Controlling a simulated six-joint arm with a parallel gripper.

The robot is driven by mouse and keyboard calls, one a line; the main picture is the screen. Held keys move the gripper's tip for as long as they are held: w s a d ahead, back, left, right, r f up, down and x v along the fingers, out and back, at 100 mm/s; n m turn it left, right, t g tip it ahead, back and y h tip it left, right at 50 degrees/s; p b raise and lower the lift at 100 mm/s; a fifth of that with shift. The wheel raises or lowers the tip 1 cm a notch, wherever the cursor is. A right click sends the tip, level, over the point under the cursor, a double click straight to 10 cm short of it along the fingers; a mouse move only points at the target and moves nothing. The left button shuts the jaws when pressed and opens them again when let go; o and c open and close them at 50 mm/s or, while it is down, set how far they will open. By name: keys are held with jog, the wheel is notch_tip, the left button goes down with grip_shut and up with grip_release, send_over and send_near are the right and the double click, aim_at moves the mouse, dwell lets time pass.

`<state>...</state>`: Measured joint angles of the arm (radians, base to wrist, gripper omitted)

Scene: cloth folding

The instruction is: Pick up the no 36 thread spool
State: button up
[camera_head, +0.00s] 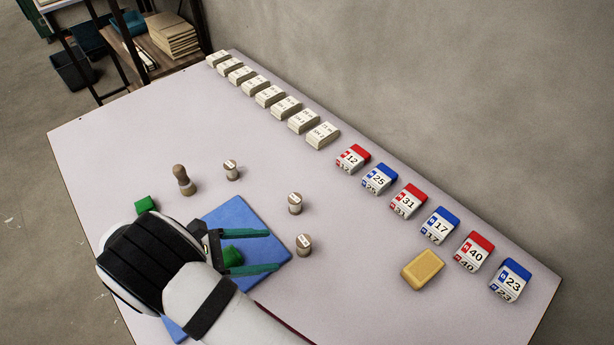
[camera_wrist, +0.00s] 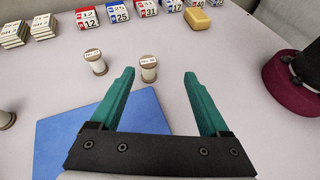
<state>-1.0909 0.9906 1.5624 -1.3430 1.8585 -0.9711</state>
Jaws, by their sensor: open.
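Three pale thread spools with small printed labels stand upright on the table. The nearest spool (camera_head: 303,244) is just beyond my fingertips; it also shows between the fingertips in the wrist view (camera_wrist: 148,70). A second spool (camera_head: 295,204) stands behind it, left of the fingers in the wrist view (camera_wrist: 96,64). The third spool (camera_head: 231,171) is farther left, partly cut off at the wrist view's left edge (camera_wrist: 5,118). The labels are too small to read surely, so I cannot tell which is no 36. My gripper (camera_head: 274,250) is open and empty, above the blue mat's right side.
A blue mat (camera_head: 233,212) lies under my gripper. A brown wooden piece (camera_head: 183,180) and a green block (camera_head: 146,204) stand left; another green object (camera_head: 232,256) shows between my fingers. A yellow block (camera_head: 423,270) and number blocks (camera_head: 409,201) stand right. White blocks (camera_head: 270,96) line the back.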

aim_at(315, 246)
jog(key=shift+w+a+f+n+t, duration=0.1)
jog(key=shift+a+f+n+t, duration=0.2)
jog(key=shift+f+n, duration=0.2)
jog(key=shift+a+f+n+t, duration=0.2)
jog(key=shift+f+n+t, duration=0.2)
jog(key=shift+f, duration=0.2)
jog(key=x, duration=1.4)
jog(key=shift+w+d+f, duration=0.1)
jog(key=shift+w+f, duration=0.15)
jog(key=shift+w, duration=0.15)
grip_shut()
